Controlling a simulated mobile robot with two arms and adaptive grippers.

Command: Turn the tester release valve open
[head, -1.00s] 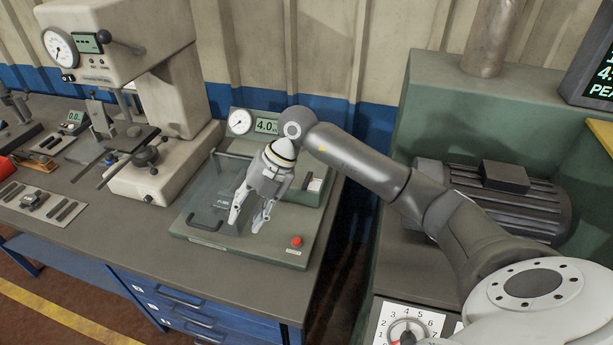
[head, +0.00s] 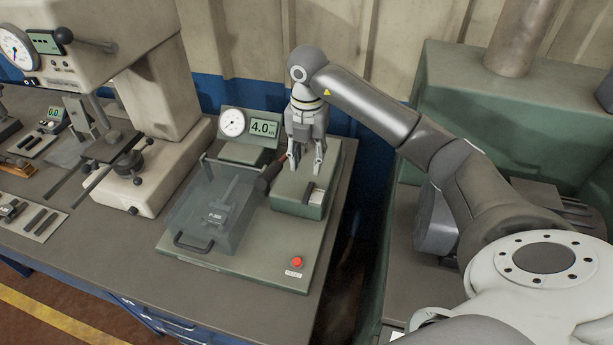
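The tester (head: 262,262) is a green base plate on the bench with a clear cover (head: 213,212), a round gauge (head: 232,122) and a display reading 4.0 (head: 264,128). A green block (head: 290,194) stands on its right part. Beside the block is a dark cylindrical part (head: 267,176) with a bit of red near my gripper; I cannot tell whether it belongs to the release valve. No valve handle shows clearly. My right gripper (head: 307,172) points down over the block, fingers apart and empty. Whether it touches anything is unclear. My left gripper is out of view.
A red button (head: 297,262) sits at the tester's front right. A beige press (head: 150,120) stands to the left on the bench. A green machine with a motor (head: 437,222) is at the right, past a gap. The bench front (head: 200,275) is clear.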

